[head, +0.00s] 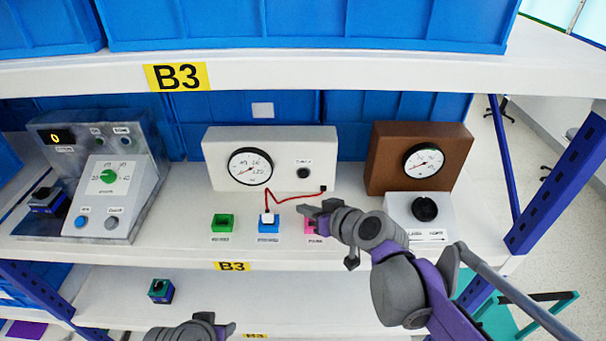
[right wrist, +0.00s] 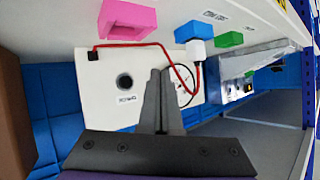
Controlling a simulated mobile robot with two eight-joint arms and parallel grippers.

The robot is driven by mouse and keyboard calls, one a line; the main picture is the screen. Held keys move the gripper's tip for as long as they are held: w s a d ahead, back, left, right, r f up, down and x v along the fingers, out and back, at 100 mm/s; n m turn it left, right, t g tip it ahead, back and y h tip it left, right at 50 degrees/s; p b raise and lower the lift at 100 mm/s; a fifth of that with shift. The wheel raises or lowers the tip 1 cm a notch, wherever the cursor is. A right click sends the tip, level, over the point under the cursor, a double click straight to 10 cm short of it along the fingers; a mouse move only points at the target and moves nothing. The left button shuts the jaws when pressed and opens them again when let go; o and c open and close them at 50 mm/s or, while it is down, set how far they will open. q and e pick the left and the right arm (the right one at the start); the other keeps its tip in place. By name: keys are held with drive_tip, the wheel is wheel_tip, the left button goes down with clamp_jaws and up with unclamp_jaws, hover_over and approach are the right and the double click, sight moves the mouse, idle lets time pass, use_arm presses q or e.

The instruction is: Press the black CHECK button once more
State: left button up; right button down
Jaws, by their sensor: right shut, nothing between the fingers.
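The black CHECK button (head: 303,173) is a round knob on the front of the white gauge box (head: 218,150), right of its dial. In the right wrist view the same button (right wrist: 124,82) shows upside down, left of my fingers. My right gripper (head: 304,210) is shut and empty, in front of and below the button in the head view, apart from it. Its closed fingers also show in the right wrist view (right wrist: 162,78), covering part of the gauge. A dark grey part of my left gripper (head: 200,328) shows at the bottom edge; its jaws cannot be made out.
A red cable (head: 290,198) runs from the box to a white plug on the blue block (head: 268,228). A green block (head: 222,222) and a partly hidden pink block (head: 309,226) stand beside it. A brown gauge box (head: 385,150) is right; a grey console (head: 140,175) is left.

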sight(303, 174)
drive_tip(key=shift+w, duration=0.6)
drive_tip(key=w+b, duration=0.1)
drive_tip(key=w, duration=0.4)
drive_tip(key=shift+w, duration=1.45)
drive_tip(key=shift+s, duration=0.1)
idle(0.3)
drive_tip(key=shift+w+p, duration=0.3)
drive_tip(key=shift+w, duration=0.2)
